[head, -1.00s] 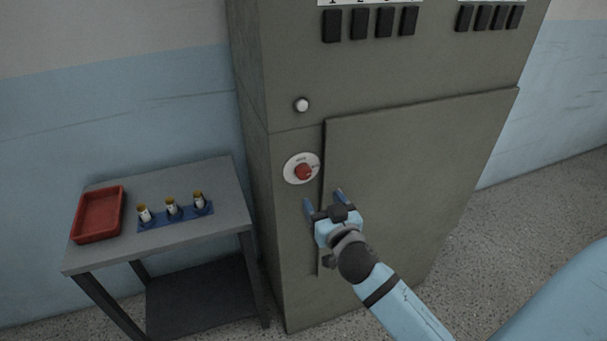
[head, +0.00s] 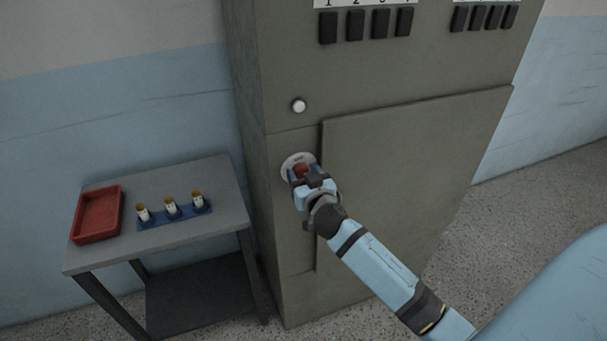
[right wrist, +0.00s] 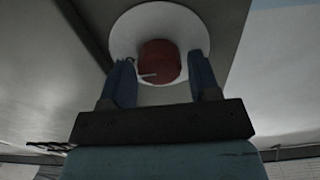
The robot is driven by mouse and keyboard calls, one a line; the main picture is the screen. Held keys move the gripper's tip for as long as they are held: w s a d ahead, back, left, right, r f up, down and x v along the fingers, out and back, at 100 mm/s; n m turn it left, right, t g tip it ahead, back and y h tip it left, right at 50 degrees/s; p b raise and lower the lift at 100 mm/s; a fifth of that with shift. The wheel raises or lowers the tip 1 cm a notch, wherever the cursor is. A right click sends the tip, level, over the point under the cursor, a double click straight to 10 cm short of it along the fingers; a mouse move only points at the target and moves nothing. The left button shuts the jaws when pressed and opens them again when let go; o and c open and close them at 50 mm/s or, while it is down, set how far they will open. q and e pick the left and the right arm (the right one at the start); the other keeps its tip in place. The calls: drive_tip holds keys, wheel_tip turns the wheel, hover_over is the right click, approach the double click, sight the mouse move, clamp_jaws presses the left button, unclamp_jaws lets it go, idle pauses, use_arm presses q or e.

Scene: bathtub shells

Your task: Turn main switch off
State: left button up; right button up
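The main switch is a red knob (head: 301,168) on a round pale plate (head: 289,161) on the front of the grey cabinet. In the right wrist view the red knob (right wrist: 159,61) shows a short light mark on its face, and the white plate (right wrist: 190,25) lies behind it. My right gripper (head: 304,172) is at the knob. In the right wrist view its two blue fingers (right wrist: 162,75) are apart, one on each side of the knob's lower part, with gaps visible. My left gripper is not in view.
The cabinet (head: 410,170) has a raised door panel right of the switch, a white button (head: 298,106) above it and black switches (head: 355,26) higher up. A side table (head: 215,180) at left holds a red tray (head: 98,214) and a blue holder (head: 176,217) with small cylinders.

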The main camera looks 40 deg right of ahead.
drive_tip(key=c, duration=0.6)
drive_tip(key=shift+n, duration=0.5)
drive_tip(key=n+p, duration=0.1)
drive_tip(key=n, duration=0.3)
drive_tip(key=shift+a, duration=0.1)
drive_tip(key=n, duration=0.4)
drive_tip(key=shift+p, duration=0.4)
drive_tip(key=n+p, duration=0.1)
drive_tip(key=n, duration=0.4)
drive_tip(key=shift+a, duration=0.1)
drive_tip(key=shift+f+n+p, duration=0.1)
drive_tip(key=shift+n+p, duration=0.35)
drive_tip(key=shift+n, duration=1.45)
